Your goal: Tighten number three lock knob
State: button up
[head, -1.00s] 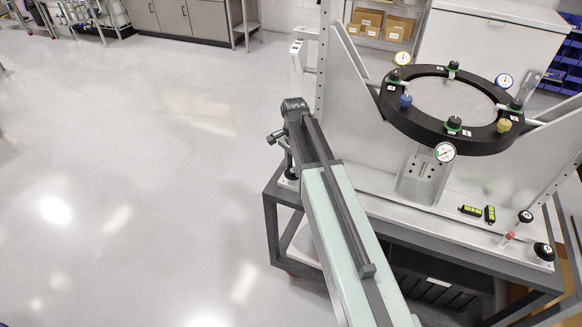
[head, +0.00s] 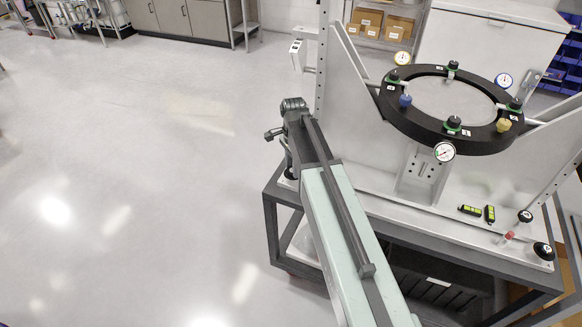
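A black ring mirror mount (head: 398,118) stands on a pale upright fixture, with small white number labels too small to read. I cannot tell which is number three. My arm runs up from the bottom of the head view to left of the fixture. My gripper (head: 272,135) shows only as a small dark part beside the arm's end, apart from the ring; its fingers are not clear.
Dial gauges, such as the front one (head: 444,151), stick out from the ring. The base plate carries green levels (head: 470,210), a red-topped part (head: 509,236) and black knobs (head: 543,251). A grey cart (head: 275,225) bears the fixture. The floor at left is clear.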

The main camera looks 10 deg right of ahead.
jog(key=o, duration=0.3)
jog(key=shift+a, duration=0.15)
jog(key=shift+r, duration=0.1)
notch_tip(320, 180, up, 8)
jog(key=p, duration=0.8)
jog(key=shift+f, duration=0.2)
